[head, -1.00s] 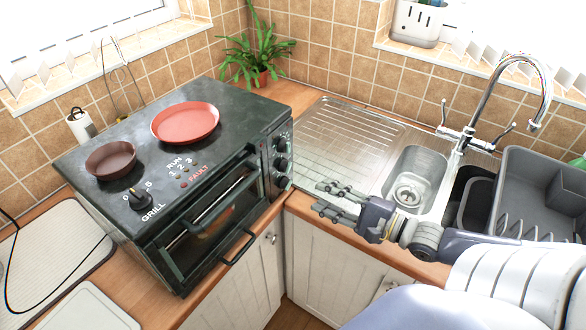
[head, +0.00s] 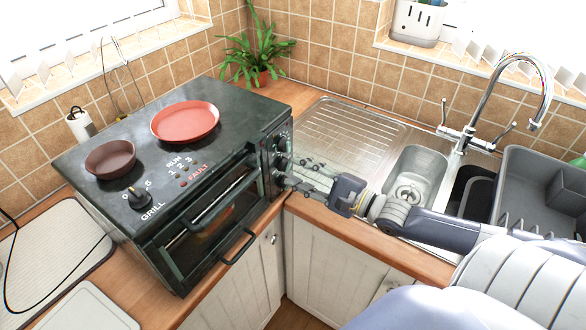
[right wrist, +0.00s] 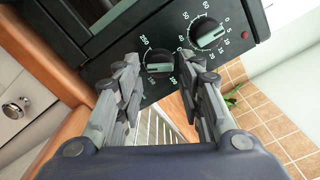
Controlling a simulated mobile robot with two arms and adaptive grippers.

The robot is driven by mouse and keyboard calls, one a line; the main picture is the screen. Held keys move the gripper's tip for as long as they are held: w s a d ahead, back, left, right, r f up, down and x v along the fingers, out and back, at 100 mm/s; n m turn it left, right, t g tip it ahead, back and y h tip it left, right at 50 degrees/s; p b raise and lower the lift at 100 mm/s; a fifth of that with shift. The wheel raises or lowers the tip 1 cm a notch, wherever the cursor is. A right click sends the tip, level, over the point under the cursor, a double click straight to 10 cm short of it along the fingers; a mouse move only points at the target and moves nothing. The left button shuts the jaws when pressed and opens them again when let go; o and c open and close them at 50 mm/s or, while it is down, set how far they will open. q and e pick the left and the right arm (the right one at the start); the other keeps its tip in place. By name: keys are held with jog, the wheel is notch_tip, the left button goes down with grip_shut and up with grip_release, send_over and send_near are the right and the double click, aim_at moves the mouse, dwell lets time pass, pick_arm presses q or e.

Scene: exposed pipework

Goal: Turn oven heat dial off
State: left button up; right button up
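The black oven (head: 105,205) stands on the counter at the left in the head view, with its dials on the front panel facing my right gripper. In the right wrist view, the heat dial (right wrist: 158,62) has a pale bar and temperature numbers around it. My right gripper (right wrist: 160,70) is open, with one finger on each side of this dial; whether they touch it I cannot tell. In the head view, the right gripper (head: 285,170) reaches the oven panel and partly covers the lower dials. My left gripper is not in view.
A second dial (right wrist: 208,33) with minute-like numbers sits beside the heat dial, near a red light (right wrist: 244,35). The sink (head: 417,175) and tap (head: 480,110) are to the right.

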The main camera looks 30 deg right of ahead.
aim_at(286, 166)
jog(key=shift+x, duration=1.35)
jog(key=c, duration=0.8)
